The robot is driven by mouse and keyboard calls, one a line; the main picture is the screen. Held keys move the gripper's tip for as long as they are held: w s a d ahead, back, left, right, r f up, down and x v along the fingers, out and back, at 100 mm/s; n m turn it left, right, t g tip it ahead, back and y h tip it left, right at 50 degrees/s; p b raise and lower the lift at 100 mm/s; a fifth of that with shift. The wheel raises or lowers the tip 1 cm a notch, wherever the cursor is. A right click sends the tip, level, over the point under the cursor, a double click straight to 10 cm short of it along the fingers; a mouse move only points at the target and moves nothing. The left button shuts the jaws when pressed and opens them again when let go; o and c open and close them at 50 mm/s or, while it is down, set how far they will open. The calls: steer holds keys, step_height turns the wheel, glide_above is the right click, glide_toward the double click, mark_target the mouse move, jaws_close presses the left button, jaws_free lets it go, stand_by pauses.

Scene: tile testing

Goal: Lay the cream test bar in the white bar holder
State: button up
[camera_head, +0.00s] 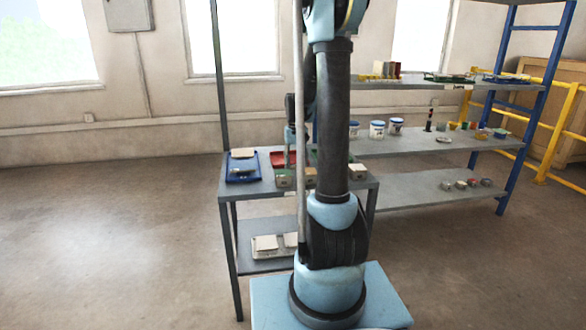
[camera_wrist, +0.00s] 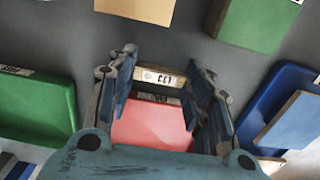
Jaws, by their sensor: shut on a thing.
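In the wrist view, my gripper (camera_wrist: 163,68) points down over the table with its two fingers on either side of a pale cream bar (camera_wrist: 159,77). The bar's near face carries a dark printed label, and I take it as the cream test bar, held between the fingers. A red tray (camera_wrist: 150,130) with a label strip lies below and shows between the fingers. In the head view, my gripper (camera_head: 291,148) is small and hangs over the grey table (camera_head: 232,190), partly hidden by my arm.
The wrist view shows a green tray (camera_wrist: 35,105) at left, a blue tray (camera_wrist: 258,105) at right, a green block (camera_wrist: 258,20) and a tan block (camera_wrist: 140,8). In the head view, a blue-legged shelf (camera_head: 430,140) with pots stands at right. Open floor lies left.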

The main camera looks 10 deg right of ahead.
steer(key=shift+f, duration=0.75)
steer(key=o, duration=0.9)
steer(key=shift+f, duration=0.1)
